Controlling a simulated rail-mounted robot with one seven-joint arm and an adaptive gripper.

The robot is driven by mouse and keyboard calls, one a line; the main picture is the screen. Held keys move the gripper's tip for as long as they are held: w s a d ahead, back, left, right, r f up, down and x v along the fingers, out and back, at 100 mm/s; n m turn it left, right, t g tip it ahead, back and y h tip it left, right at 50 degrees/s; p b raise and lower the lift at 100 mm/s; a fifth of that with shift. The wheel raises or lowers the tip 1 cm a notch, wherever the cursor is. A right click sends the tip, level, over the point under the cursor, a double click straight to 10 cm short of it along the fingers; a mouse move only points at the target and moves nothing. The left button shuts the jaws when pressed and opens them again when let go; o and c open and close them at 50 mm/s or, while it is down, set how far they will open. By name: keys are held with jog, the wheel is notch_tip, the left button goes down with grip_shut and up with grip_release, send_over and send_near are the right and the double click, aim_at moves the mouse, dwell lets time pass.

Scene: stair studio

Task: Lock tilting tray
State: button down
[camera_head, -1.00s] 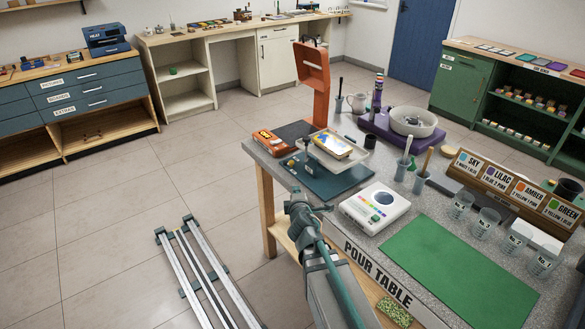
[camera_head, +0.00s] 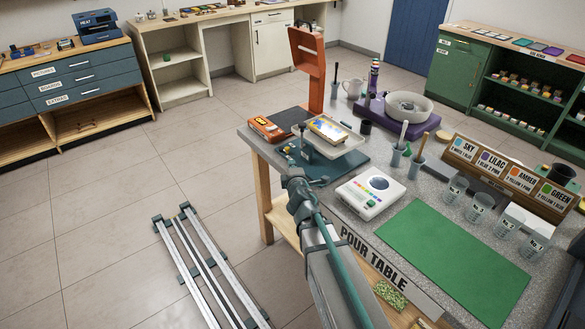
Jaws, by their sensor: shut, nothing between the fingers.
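The tilting tray (camera_head: 348,150) is a white shallow tray on a dark teal base (camera_head: 325,174) at the near left corner of the pour table. A small panel with a yellow and blue picture (camera_head: 328,130) lies on it. A dark upright part (camera_head: 304,143) and a small knob (camera_head: 290,162) show at the tray's left side; I cannot tell which is the lock. My gripper (camera_head: 298,182) is shut and empty at the table's near edge, just in front of the base. My arm hides part of it, and I cannot tell whether it touches the base.
An orange stand (camera_head: 311,65) rises behind the tray, with an orange box (camera_head: 267,129) to its left. A white scale (camera_head: 369,193) is close on the right. A green mat (camera_head: 453,250) and several cups are farther right. Rails (camera_head: 205,270) lie on the floor.

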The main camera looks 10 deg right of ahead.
aim_at(288, 150)
jog(key=x, duration=1)
jog(key=shift+w+f+p, duration=0.1)
jog(key=shift+w+p, duration=0.2)
jog(key=shift+w+d, duration=0.3)
jog(key=shift+d, duration=0.55)
jog(key=shift+s, duration=0.5)
jog(key=d+v, duration=0.1)
jog(key=v, duration=0.3)
jog(key=d+p+v, duration=0.1)
jog(key=v, duration=0.3)
jog(key=d+p+v, duration=0.1)
jog(key=v, duration=0.3)
jog(key=shift+s+r, duration=0.25)
jog(key=shift+s, duration=0.15)
jog(key=shift+a, duration=0.1)
